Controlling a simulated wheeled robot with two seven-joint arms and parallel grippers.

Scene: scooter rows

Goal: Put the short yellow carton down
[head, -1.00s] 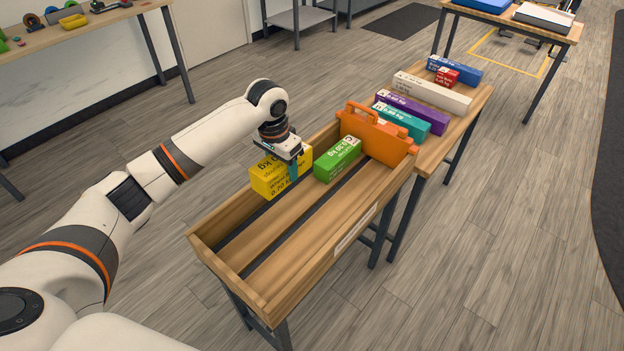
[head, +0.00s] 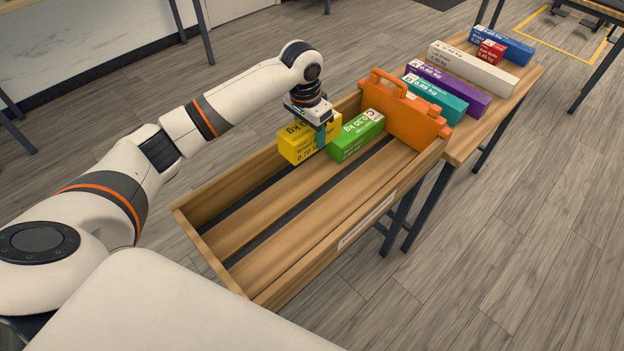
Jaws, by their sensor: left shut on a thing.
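The short yellow carton (head: 300,148) is at the far left side of the slatted wooden tray (head: 215,268), just left of a green carton (head: 358,138). My left gripper (head: 321,132) is shut on the yellow carton from above, with a teal finger showing on its near side. I cannot tell whether the carton's underside touches the slats. It looks roughly level and close beside the green carton. My right gripper is not in view.
An orange case-like divider (head: 400,115) stands at the tray's far end, beyond the green carton. Behind it, teal (head: 436,101), purple (head: 450,88), white (head: 474,66), red and blue cartons lie on a wooden table. The tray's near part is empty.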

